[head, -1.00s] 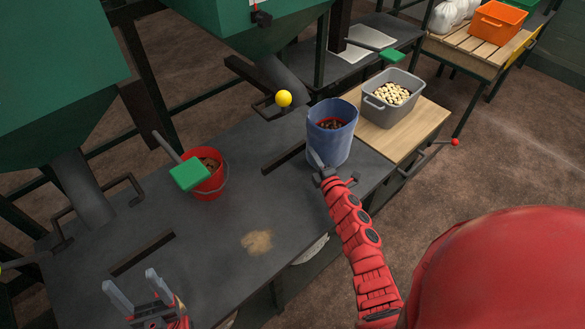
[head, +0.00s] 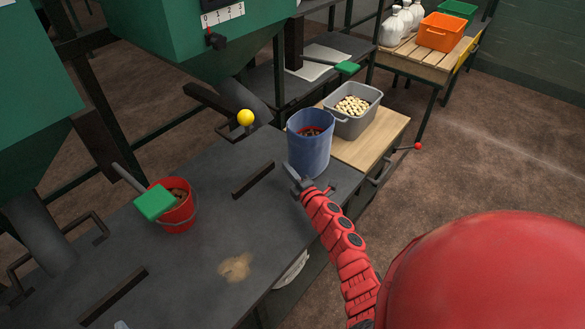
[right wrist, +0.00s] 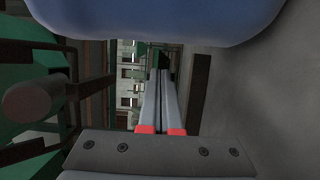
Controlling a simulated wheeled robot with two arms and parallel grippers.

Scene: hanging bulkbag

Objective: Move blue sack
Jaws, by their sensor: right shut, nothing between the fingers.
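The blue sack (head: 310,158) stands upright on the dark bench in the head view, open at the top with brown pieces and a red rim inside. My right gripper (head: 293,179) is shut and empty, close against the sack's lower left side; I cannot tell whether it touches. In the right wrist view the shut fingers (right wrist: 161,100) point away from the camera, and the sack's blue side (right wrist: 160,20) fills the top edge. Of my left gripper only a small fingertip (head: 121,325) shows at the bottom edge of the head view.
A grey crate (head: 370,122) of pale pieces stands on the wooden board (head: 372,150) behind the sack. A red bucket (head: 178,212) with a green scoop (head: 153,202) is to the left. A dark bar (head: 253,179) lies left of the sack. The front middle of the bench is mostly clear.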

